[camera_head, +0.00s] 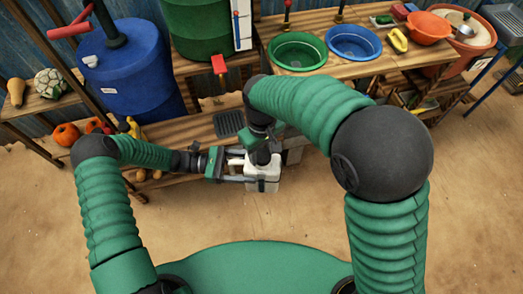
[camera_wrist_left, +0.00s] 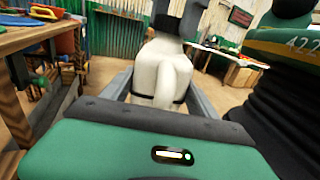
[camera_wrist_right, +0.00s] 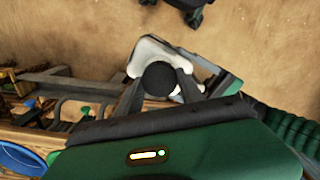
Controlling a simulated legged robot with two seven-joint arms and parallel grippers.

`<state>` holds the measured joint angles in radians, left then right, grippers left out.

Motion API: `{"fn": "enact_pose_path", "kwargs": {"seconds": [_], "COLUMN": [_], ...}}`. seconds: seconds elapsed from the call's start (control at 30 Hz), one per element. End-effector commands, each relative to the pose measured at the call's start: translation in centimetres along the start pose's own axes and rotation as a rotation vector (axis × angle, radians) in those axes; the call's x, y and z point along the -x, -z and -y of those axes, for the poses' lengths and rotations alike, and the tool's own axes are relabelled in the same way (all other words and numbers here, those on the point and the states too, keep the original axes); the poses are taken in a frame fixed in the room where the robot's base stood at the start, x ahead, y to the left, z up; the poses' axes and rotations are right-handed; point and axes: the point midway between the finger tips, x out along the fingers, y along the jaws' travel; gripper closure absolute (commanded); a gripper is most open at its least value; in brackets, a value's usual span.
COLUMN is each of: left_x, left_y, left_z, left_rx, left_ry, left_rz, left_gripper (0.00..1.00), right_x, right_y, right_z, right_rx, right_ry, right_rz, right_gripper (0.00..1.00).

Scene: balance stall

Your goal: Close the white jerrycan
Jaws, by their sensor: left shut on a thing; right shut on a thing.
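The white jerrycan (camera_head: 262,172) is upright in front of the low bench in the head view, and its pale body (camera_wrist_left: 160,70) fills the middle of the left wrist view. My left gripper (camera_head: 245,172) is shut on the jerrycan from the left side. My right gripper (camera_head: 262,150) comes from above and is shut on a round black cap (camera_wrist_right: 160,78) over the jerrycan's top. The jerrycan's white top (camera_wrist_right: 150,50) shows behind the cap in the right wrist view. Whether the cap is seated on the spout I cannot tell. My right arm hides part of the jerrycan in the head view.
A low wooden bench (camera_head: 200,132) with a dark grate (camera_head: 229,123) is behind. A blue barrel (camera_head: 130,70) and a green barrel (camera_head: 200,30) stand at the back. Green (camera_head: 298,52) and blue (camera_head: 354,43) basins sit on the back table. The floor in front is clear.

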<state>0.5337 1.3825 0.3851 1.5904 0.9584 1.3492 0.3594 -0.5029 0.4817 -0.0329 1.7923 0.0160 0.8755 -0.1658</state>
Motion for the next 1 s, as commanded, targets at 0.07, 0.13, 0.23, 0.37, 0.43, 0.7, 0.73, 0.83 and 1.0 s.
{"fn": "enact_pose_path", "kwargs": {"seconds": [0.07, 0.13, 0.23, 0.37, 0.43, 0.7, 0.73, 0.83, 1.0], "left_x": [0.0, 0.0, 0.0, 0.0, 0.0, 0.0, 0.0, 0.0, -0.1], "left_y": [-0.2, -0.2, -0.2, -0.2, -0.2, -0.2, -0.2, -0.2, -0.2], "left_z": [0.0, 0.0, 0.0, 0.0, 0.0, 0.0, 0.0, 0.0, 0.0], "left_rx": [-0.001, -0.002, -0.001, -0.001, -0.001, -0.001, -0.001, -0.001, -0.002], "left_ry": [0.001, 0.001, 0.001, 0.001, 0.001, 0.001, 0.001, 0.001, 0.001], "left_rz": [0.005, 0.005, 0.005, 0.005, 0.005, 0.005, 0.005, 0.005, 0.005], "left_gripper": [1.0, 1.0, 1.0, 1.0, 1.0, 1.0, 1.0, 1.0, 1.0], "right_x": [0.0, 0.0, 0.0, 0.0, 0.0, 0.0, 0.1, 0.8, 3.4], "right_y": [0.0, 0.0, 0.0, 0.0, 0.0, 0.0, 0.0, 0.0, 0.1], "right_z": [0.0, 0.0, -0.1, -0.1, -0.1, 0.0, 0.0, 0.0, 0.0], "right_rx": [-0.111, -0.238, -0.242, -0.24, -0.239, -0.238, -0.238, -0.238, -0.238], "right_ry": [-0.001, -0.002, -0.001, -0.001, -0.001, 0.0, 0.0, 0.0, 0.0], "right_rz": [0.0, 0.0, 0.0, 0.0, 0.0, 0.0, 0.0, -0.001, -0.003], "right_gripper": [1.0, 1.0, 1.0, 0.46, 0.37, 0.33, 0.33, 0.33, 0.33]}}
